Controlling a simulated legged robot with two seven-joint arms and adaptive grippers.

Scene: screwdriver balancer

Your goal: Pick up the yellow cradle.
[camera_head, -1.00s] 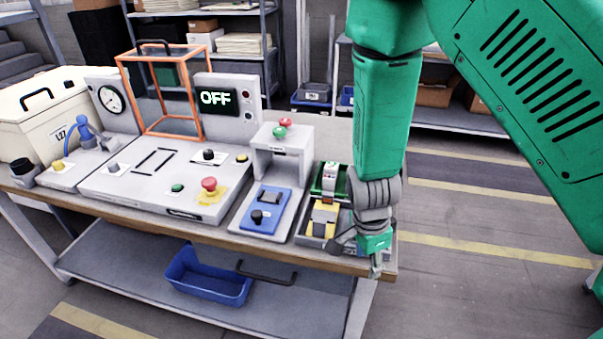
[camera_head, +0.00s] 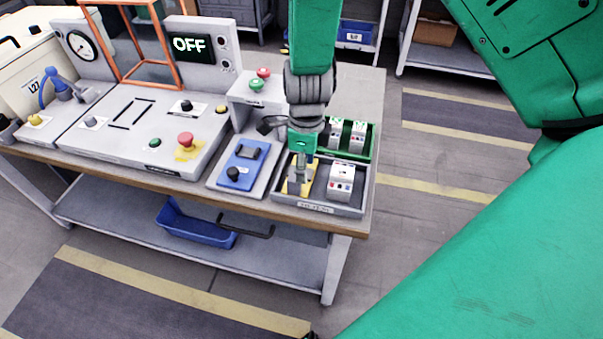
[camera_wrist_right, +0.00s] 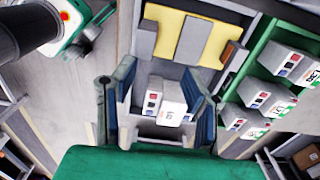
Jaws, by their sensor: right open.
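The yellow cradle (camera_head: 311,172) sits in a grey tray (camera_head: 318,208) at the right end of the bench. In the head view my right gripper (camera_head: 299,183) points down in front of the cradle and hides part of it. In the right wrist view the cradle (camera_wrist_right: 166,30) lies beyond the fingertips, with a grey part across its middle. The right gripper's jaws (camera_wrist_right: 160,98) are open there, with a white-grey module (camera_wrist_right: 172,92) showing between them. I cannot tell the fingertips' height above the tray. My left gripper is not in view.
In the head view the white-grey module (camera_head: 341,180) stands right of the cradle. A green tray (camera_head: 374,142) with more modules is behind. A blue switch panel (camera_head: 252,178) and a grey raised stand (camera_head: 242,88) are to the left. The bench's front edge is close.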

